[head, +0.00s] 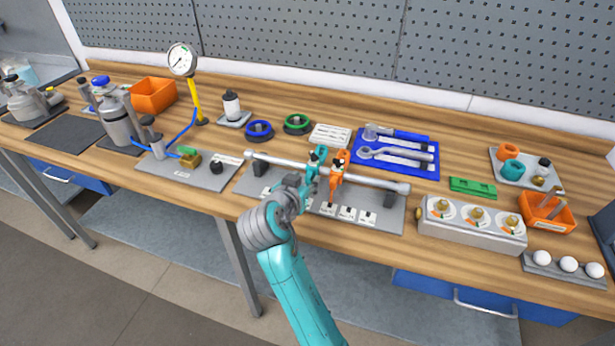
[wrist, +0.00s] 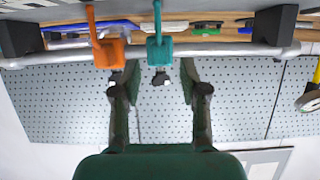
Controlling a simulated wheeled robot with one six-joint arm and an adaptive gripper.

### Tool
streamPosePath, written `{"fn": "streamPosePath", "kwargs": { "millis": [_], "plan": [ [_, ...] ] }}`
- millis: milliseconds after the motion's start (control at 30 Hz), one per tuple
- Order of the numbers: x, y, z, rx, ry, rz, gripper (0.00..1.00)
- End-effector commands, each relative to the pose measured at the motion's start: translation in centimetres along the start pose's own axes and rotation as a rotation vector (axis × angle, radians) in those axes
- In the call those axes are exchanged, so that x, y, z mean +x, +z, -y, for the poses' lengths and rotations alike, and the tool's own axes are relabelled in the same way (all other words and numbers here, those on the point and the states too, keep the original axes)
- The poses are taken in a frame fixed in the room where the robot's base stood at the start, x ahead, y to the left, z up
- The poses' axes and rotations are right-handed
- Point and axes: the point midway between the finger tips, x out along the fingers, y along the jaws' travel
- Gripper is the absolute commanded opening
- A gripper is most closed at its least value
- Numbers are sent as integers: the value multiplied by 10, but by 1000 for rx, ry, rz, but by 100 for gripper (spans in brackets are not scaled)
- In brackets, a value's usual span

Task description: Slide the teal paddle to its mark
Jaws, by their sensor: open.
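The teal paddle (head: 316,157) sits on a horizontal metal rod (head: 375,181) held over a grey base plate. The orange paddle (head: 337,172) is close beside it on the right. In the wrist view the teal paddle (wrist: 160,50) lies between my open fingers (wrist: 160,82), with the orange paddle (wrist: 108,52) next to it on the left, near one finger. I see no finger closed on either paddle. In the head view my gripper (head: 297,186) is at the near side of the rod. Small white labels (head: 347,213) line the plate's front; their markings are too small to read.
Black supports (head: 390,199) hold the rod near its ends. A panel with several dials (head: 472,218) stands to the right, and a plate with a black knob (head: 216,167) to the left. A blue tray with wrenches (head: 427,171) lies behind. The rod is bare on both sides of the paddles.

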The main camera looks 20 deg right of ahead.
Motion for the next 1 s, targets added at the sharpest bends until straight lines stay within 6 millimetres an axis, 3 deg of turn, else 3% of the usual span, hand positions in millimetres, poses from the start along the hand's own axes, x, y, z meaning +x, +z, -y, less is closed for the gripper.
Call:
{"fn": "streamPosePath", "kwargs": {
  "millis": [200, 600, 767, 800, 1000],
  "plan": [
    [25, 1, 0, 0, 1, 2, 44],
    [31, 0, 0, 0, -1, 0, 44],
    [31, 0, 0, 0, -1, 0, 4],
    [30, 0, 0, 0, -1, 0, 0],
    [30, 0, 4, -1, -2, 1, 0]
  ]
}}
